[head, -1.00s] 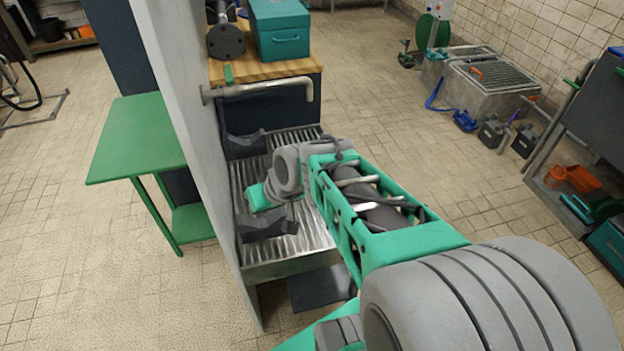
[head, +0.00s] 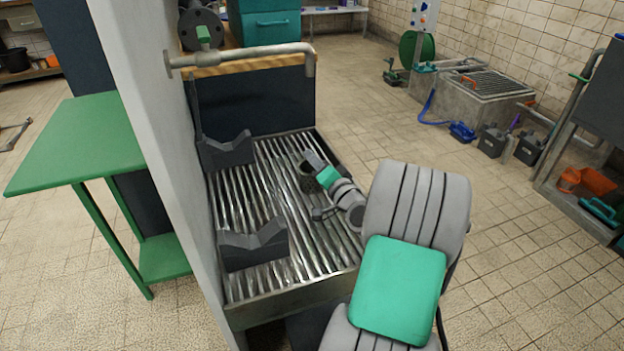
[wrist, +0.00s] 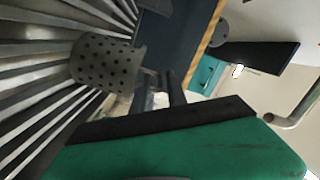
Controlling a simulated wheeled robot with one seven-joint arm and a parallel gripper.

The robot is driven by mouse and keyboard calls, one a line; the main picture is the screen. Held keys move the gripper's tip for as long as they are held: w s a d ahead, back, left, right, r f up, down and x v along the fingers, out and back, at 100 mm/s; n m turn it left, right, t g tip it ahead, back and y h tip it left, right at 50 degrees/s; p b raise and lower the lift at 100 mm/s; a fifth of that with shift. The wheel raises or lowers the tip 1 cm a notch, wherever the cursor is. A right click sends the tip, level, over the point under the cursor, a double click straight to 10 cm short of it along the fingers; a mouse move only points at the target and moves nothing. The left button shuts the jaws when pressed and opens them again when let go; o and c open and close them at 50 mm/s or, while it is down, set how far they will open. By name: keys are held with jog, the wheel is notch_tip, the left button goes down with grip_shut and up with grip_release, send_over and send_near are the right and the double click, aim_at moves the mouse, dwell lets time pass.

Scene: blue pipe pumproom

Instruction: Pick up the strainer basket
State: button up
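The strainer basket (wrist: 108,62) is a grey perforated cylinder in the wrist view, at the left over the metal ribs. In the head view it is a small dark cylinder (head: 308,183) on the ribbed drain tray (head: 292,296), right of the dark notched blocks. My gripper (wrist: 160,92) shows two dark fingers with a gap between them, beside the basket's lower right side. I cannot tell whether a finger touches it. In the head view my gripper (head: 311,167) is low over the tray, close to the basket and partly covering it.
Two dark notched blocks (head: 254,244) stand on the tray's left side. A bent grey pipe (head: 250,55) crosses above its back end. A pale wall panel (head: 150,130) closes the left, with a green table (head: 75,145) beyond.

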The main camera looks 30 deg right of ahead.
jog(key=w, duration=0.3)
jog(key=w+b, duration=0.1)
jog(key=w, duration=0.1)
jog(key=shift+d, duration=0.5)
jog(key=shift+c, duration=0.5)
grip_shut()
